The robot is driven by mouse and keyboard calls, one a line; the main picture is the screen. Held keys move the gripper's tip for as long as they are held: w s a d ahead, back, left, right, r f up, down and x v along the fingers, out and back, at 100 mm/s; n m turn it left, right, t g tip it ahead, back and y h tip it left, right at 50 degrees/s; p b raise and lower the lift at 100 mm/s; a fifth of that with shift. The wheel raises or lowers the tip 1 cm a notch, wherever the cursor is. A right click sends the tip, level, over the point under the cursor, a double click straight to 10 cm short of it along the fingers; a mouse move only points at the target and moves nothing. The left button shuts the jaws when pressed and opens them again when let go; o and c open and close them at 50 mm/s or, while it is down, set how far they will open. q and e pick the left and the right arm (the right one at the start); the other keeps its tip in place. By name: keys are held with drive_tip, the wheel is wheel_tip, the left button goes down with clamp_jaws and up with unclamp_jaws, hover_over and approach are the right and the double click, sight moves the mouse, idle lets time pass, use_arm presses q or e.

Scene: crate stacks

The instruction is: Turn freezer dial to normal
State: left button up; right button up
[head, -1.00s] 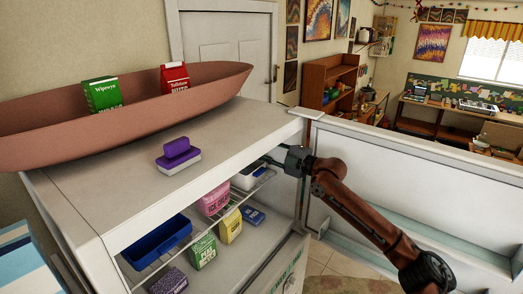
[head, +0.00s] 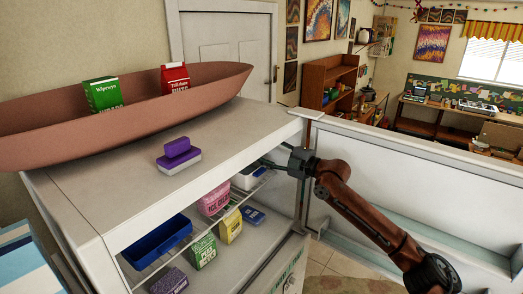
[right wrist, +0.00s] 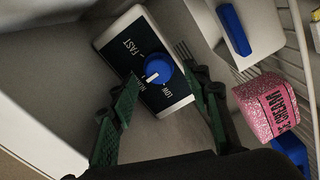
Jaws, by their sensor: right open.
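The freezer dial (right wrist: 158,68) is a round blue knob with a white mark, on a dark panel (right wrist: 120,50) with a white edge. "FAST" and "LOW" are readable on the panel; a third label, between them, is partly covered by a finger. The knob's white mark lies on its lower-left side, toward that covered label. My right gripper (right wrist: 163,78) is open, its green-padded fingers on either side of the knob's lower part; contact cannot be told. In the head view the right gripper (head: 272,163) reaches into the open freezer (head: 85,225), where the dial is hidden. My left gripper is out of view.
A wire shelf beside the gripper holds a pink ice cream carton (right wrist: 266,105), which also shows in the head view (head: 214,199), and a white container (right wrist: 248,35). A blue tray (head: 157,242) is on the left.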

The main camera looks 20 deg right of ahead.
drive_tip(key=v, duration=1.1)
drive_tip(key=shift+w, duration=0.1)
